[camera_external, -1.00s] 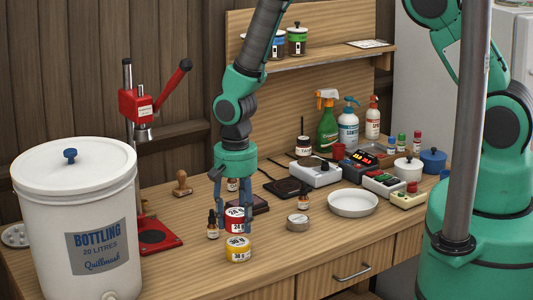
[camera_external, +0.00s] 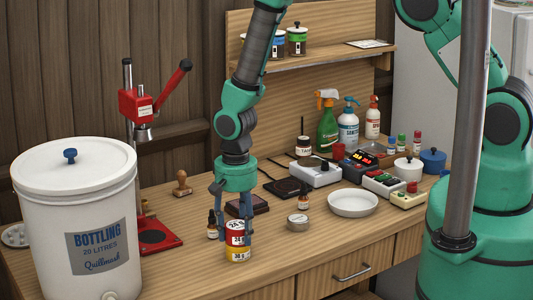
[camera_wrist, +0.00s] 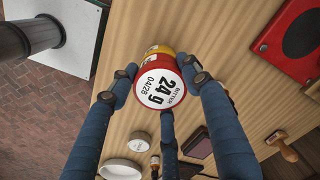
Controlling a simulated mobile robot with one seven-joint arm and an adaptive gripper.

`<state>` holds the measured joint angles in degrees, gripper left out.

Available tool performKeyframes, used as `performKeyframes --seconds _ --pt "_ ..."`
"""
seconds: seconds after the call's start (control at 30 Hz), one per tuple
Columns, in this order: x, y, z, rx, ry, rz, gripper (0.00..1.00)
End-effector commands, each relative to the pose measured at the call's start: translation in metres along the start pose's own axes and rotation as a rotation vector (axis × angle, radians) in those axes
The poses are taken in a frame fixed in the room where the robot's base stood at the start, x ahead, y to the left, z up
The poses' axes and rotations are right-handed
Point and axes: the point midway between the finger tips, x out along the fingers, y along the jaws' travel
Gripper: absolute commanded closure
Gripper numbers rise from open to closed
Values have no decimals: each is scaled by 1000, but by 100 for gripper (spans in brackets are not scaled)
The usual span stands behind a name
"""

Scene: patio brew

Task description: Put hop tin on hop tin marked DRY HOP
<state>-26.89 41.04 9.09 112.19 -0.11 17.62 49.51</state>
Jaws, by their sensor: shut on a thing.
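A red hop tin (camera_external: 236,231) with a white label is held in my gripper (camera_external: 236,238). In the wrist view its lid, facing the camera, reads "24 g", "BITTER" and "04/28" (camera_wrist: 160,85), with the fingers around its sides. A yellow hop tin (camera_external: 237,255) stands on the bench directly under the red one. A strip of the yellow tin shows past the red tin's edge in the wrist view (camera_wrist: 160,49). The two tins look stacked or nearly touching; I cannot tell if there is a gap. I cannot read DRY HOP on the yellow tin.
A small dark dropper bottle (camera_external: 212,226) stands close left of my gripper. A round tin (camera_external: 298,222), another dropper bottle (camera_external: 304,199) and a white dish (camera_external: 353,203) are to the right. A white bottling bucket (camera_external: 75,215) and red capper (camera_external: 155,235) stand left.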

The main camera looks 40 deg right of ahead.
Motion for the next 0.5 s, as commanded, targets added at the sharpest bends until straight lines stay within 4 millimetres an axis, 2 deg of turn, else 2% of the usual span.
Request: performKeyframes --seconds 0.33,0.37,0.43,0.5 --pt "4 0 0 0 0 0 82" --pt "3 0 0 0 0 0 47" --pt "2 0 0 0 0 0 34" --pt "2 0 0 0 0 0 34"
